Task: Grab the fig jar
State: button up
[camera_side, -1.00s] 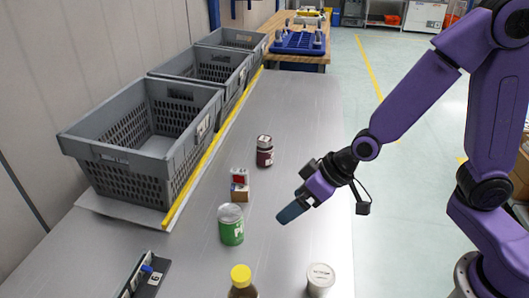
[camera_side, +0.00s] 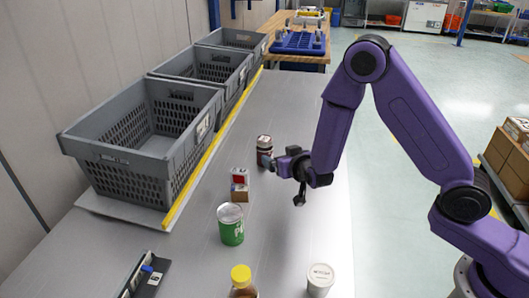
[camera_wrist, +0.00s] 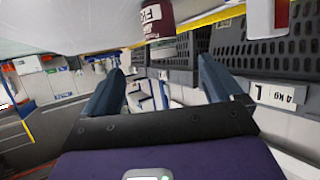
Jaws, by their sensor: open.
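I cannot tell whether a finger touches the jar.
A small red and brown box (camera_side: 240,187) stands close by, left of my gripper. A green can (camera_side: 230,226), a yellow-capped bottle (camera_side: 242,278) and a white-lidded container (camera_side: 320,278) stand nearer. Grey crates (camera_side: 150,185) line the left behind a yellow strip (camera_side: 197,175).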

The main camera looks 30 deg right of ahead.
aim_at(267, 149)
jog(key=x, duration=1.4)
jog(key=shift+w+a+f, duration=0.1)
jog(key=shift+w+f, duration=0.1)
jog(key=shift+w, duration=0.2)
jog(key=c, duration=1.3)
jog(key=shift+r, duration=0.25)
